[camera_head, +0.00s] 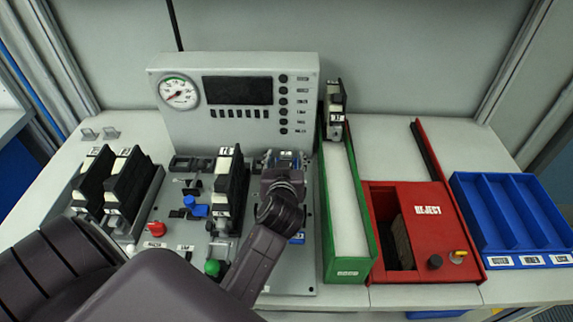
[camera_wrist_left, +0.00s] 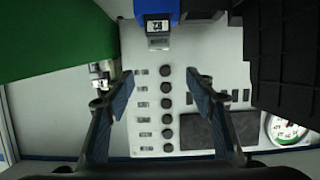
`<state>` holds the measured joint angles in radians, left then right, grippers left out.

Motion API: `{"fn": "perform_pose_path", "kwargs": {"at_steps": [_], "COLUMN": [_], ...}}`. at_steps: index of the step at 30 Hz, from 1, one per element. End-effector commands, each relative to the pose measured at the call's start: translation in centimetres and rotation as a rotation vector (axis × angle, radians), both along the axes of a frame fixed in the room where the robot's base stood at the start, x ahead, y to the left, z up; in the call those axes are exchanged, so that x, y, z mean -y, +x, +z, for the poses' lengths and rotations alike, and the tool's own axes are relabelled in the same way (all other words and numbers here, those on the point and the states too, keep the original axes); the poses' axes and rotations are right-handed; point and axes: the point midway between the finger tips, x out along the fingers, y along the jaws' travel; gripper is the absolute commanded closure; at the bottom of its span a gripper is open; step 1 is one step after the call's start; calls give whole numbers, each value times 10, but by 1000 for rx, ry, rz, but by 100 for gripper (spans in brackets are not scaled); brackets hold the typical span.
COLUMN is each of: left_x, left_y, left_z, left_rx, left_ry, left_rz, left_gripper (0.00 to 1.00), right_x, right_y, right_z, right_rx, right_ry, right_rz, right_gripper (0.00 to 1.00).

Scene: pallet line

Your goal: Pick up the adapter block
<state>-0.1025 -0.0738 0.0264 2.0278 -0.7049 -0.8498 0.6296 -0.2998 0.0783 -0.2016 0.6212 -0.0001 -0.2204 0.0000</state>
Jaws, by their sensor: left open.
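No part carries a readable adapter name, so I cannot tell for certain which is the adapter block. A blue block with a white label (camera_wrist_left: 158,22) shows at the top of the left wrist view, ahead of the fingers and apart from them. A tall black block with white label ends (camera_head: 230,190) stands in the fixture left of my wrist in the head view. My left gripper (camera_head: 284,160) is over the right side of the fixture, below the console. In the left wrist view its fingers (camera_wrist_left: 160,82) are apart, with nothing between them. My arm hides part of the fixture.
A grey console (camera_head: 232,128) with gauge stands behind. Two black blocks (camera_head: 110,185) stand left. A green channel (camera_head: 364,238), with a black-and-grey block (camera_head: 335,108) at its far end, stands right. Beyond are a red reject box (camera_head: 440,258) and blue tray (camera_head: 510,178).

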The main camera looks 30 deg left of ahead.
Motion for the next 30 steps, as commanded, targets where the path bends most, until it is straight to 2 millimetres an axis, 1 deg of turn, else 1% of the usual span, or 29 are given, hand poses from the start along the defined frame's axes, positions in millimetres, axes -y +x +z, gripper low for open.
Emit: {"fn": "perform_pose_path", "kwargs": {"at_steps": [1,3,6,11,14,17,25,30], "left_x": [0,0,0,0,-1,-5,-17,-28], "left_y": [0,0,0,0,2,10,29,46], "left_z": [-12,-20,-32,-43,-45,-46,-55,-62], "left_rx": [0,0,0,0,0,0,-1,-1], "left_ry": [0,0,0,0,1,3,2,2], "left_rz": [0,0,0,0,0,-1,-1,-1], "left_gripper": [49,49,49,49,49,49,49,49], "right_x": [2,4,6,7,6,6,3,-2], "right_y": [-4,-8,-11,-7,-3,1,1,1], "right_z": [-13,-21,-32,-44,-44,-41,-34,-26], "right_rx": [-7,-12,-17,-11,-4,1,2,2], "right_ry": [-2,-5,-8,-9,-8,-7,-3,2], "right_rz": [0,0,-1,-1,-2,-2,-2,-3], "right_gripper": [60,60,60,60,60,60,60,60]}}
